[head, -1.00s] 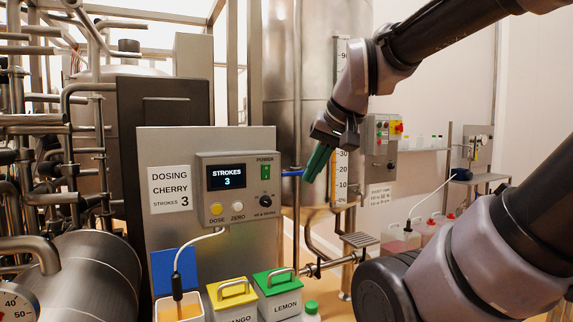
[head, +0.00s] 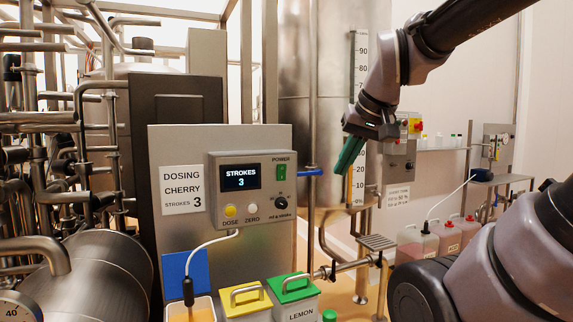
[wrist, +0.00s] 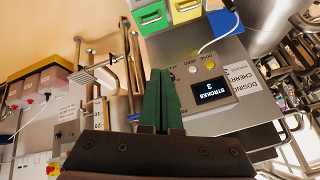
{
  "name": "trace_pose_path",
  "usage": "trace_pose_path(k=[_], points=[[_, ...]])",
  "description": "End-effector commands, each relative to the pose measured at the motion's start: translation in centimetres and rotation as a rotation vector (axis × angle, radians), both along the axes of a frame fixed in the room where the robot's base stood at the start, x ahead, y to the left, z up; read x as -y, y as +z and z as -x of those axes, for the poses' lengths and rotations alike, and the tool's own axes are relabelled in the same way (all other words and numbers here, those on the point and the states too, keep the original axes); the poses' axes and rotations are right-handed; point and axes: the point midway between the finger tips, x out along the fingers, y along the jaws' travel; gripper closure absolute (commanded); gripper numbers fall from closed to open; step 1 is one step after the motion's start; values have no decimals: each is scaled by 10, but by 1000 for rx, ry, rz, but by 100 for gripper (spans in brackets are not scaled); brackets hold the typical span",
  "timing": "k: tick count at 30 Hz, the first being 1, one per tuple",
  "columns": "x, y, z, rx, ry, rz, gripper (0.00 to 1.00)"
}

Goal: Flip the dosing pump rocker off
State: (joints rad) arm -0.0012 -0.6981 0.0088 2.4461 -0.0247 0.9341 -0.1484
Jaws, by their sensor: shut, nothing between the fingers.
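The dosing pump control box (head: 255,200) is mounted on a grey panel. Its display (head: 241,177) reads STROKES 3. The green power rocker (head: 281,172) is at the box's upper right, under the word POWER; I cannot tell which way it is tipped. My gripper (head: 346,168) has green fingers and is shut and empty, to the right of the box and apart from it. In the wrist view the shut fingers (wrist: 157,100) point toward the box, whose display (wrist: 212,91) appears upside down. The rocker is not clearly visible there.
A blue-handled valve (head: 309,172) stands between the box and my gripper. Below are the yellow-lidded (head: 245,297) and green-lidded (head: 293,289) bins and a hose into an open container (head: 190,309). A steel tank (head: 297,70) and another control box (head: 398,160) stand behind.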

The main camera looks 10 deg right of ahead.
Motion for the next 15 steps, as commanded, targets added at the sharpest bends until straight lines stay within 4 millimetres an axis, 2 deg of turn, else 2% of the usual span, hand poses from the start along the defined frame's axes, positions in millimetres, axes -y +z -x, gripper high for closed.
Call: trace_pose_path(k=[8, 11, 15], points=[[-3, 13, -25, 10, 195, 146, 100], [-5, 20, -38, 16, 300, 221, 100], [-9, 31, -66, 26, 513, 365, 100]])
